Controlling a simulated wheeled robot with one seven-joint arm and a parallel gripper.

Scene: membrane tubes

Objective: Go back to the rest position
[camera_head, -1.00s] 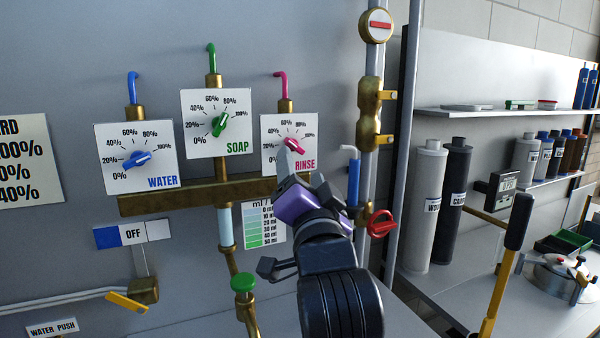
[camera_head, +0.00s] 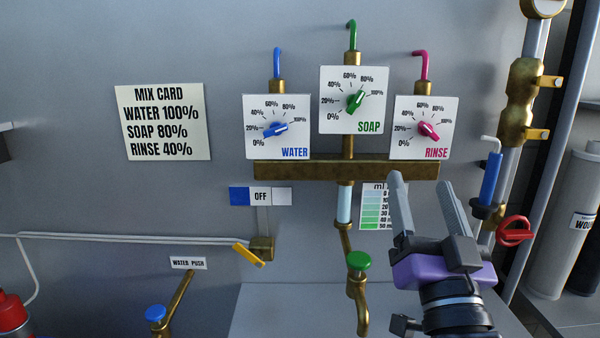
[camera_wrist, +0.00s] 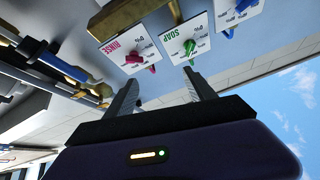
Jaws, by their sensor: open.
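My gripper (camera_head: 427,185) is open and empty, with its two grey fingers apart and pointing up in the head view. It is in front of the wall, below the RINSE dial (camera_head: 428,128). The SOAP dial (camera_head: 356,103) and WATER dial (camera_head: 277,129) are to its left. In the wrist view the gripper's fingers (camera_wrist: 160,92) are spread with nothing between them. The RINSE knob (camera_wrist: 134,58) and SOAP knob (camera_wrist: 190,47) show beyond them. The gripper covers part of the ml chart (camera_head: 371,205).
A brass bar (camera_head: 330,170) runs under the dials. A green-topped tap (camera_head: 358,262) stands left of my gripper. A blue-handled valve (camera_head: 490,178) and a red valve (camera_head: 514,231) are close on the right. A mix card (camera_head: 162,122) hangs at left, above a yellow lever (camera_head: 248,254).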

